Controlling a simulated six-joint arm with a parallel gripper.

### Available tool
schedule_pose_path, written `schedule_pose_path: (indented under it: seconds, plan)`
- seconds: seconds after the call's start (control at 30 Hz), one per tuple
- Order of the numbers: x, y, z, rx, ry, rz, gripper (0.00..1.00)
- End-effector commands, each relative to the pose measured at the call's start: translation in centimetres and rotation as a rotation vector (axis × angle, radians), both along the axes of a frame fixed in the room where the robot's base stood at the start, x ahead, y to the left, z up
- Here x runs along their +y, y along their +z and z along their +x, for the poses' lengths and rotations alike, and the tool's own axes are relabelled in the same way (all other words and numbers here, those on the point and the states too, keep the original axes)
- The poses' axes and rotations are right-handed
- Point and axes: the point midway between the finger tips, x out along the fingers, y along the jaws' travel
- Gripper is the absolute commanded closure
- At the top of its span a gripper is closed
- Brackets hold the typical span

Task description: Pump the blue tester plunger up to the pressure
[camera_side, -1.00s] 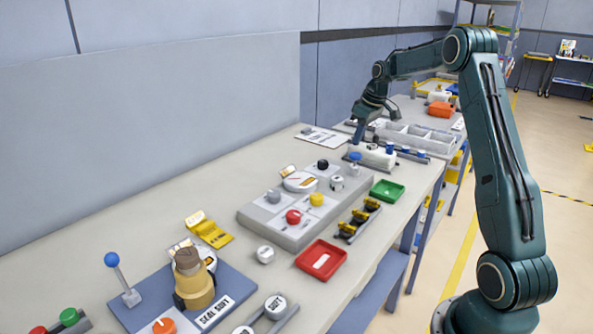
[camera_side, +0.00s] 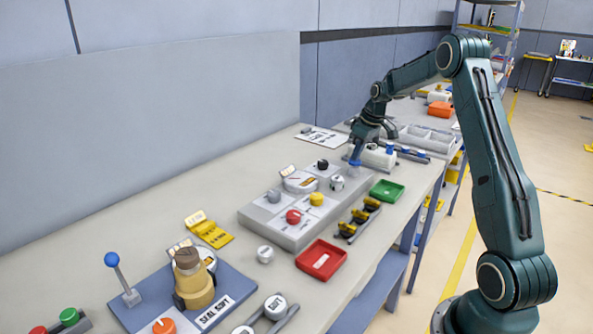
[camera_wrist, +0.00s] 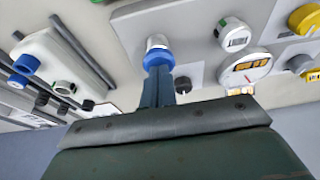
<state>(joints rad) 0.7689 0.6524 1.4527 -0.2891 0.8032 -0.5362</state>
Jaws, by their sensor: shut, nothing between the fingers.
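The blue tester plunger (camera_wrist: 158,58) stands at the far end of the grey panel (camera_side: 262,226), a blue collar with a white part showing in the wrist view. My gripper (camera_wrist: 158,76) is shut and empty, its fingertips at the blue collar. In the side view my gripper (camera_side: 356,160) points down over the plunger and mostly hides it. I cannot tell if the tips press it or how far down it is. A round white gauge (camera_side: 300,182) sits on the panel and also shows in the wrist view (camera_wrist: 245,68); its reading is too small to tell.
White (camera_side: 337,182), black (camera_side: 323,164), yellow (camera_side: 316,198) and red (camera_side: 293,216) knobs stand on the panel. Green (camera_side: 387,190) and red (camera_side: 321,259) trays lie along the table's front edge.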

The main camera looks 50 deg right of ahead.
Motion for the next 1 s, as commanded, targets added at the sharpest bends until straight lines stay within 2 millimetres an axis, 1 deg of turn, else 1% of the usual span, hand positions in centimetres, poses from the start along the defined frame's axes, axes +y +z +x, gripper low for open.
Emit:
schedule_pose_path:
  seconds: [0.03,0.1,0.43,0.57,0.77,0.9,1.0]
  plan:
    - [0.1,-0.6,-0.1,0.004,0.001,0.003,1.00]
    - [0.1,-0.7,-0.1,0.004,0.002,0.003,1.00]
    - [0.1,-0.9,-0.1,0.007,0.001,0.006,1.00]
    - [0.1,-0.5,-0.1,0.007,0.000,0.005,1.00]
    - [0.1,1.5,-0.1,0.003,0.000,0.001,1.00]
    - [0.0,3.6,0.0,-0.002,0.001,-0.002,1.00]
    - [0.0,5.3,-0.5,-0.003,0.000,-0.003,1.00]
